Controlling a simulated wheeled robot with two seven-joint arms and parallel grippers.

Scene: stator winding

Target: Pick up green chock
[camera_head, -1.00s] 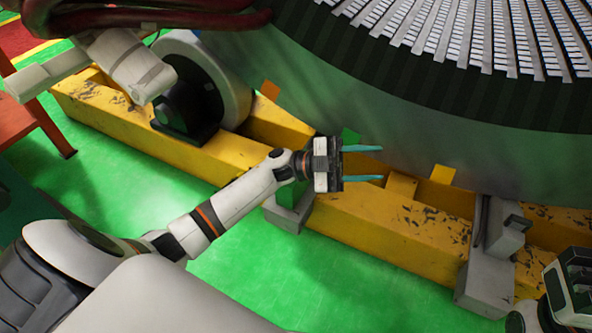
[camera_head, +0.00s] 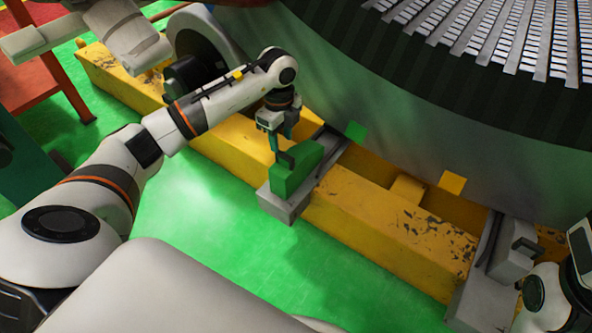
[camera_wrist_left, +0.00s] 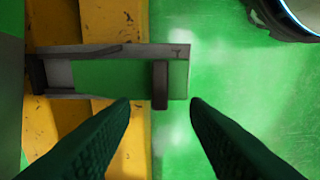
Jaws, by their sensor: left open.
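The green chock (camera_head: 298,168) is a wedge-shaped block on a grey metal bracket (camera_head: 285,208) beside the yellow beam. It has a dark handle. In the left wrist view the chock (camera_wrist_left: 112,75) lies across the upper left, with the dark handle (camera_wrist_left: 160,83) at its right end. My left gripper (camera_head: 281,147) points down above the chock and is open and empty. In the wrist view its two dark green fingers (camera_wrist_left: 160,106) are spread, with the handle ahead between their tips. Contact cannot be told. Of my right arm, only a part shows at the right edge; its fingers are hidden.
The large round stator (camera_head: 400,130) rises behind the yellow beam (camera_head: 365,215). A second grey bracket (camera_head: 475,300) stands at the right. A grey wheel-like part (camera_head: 195,40) is at the upper left. The green floor (camera_head: 215,245) in front of the beam is clear.

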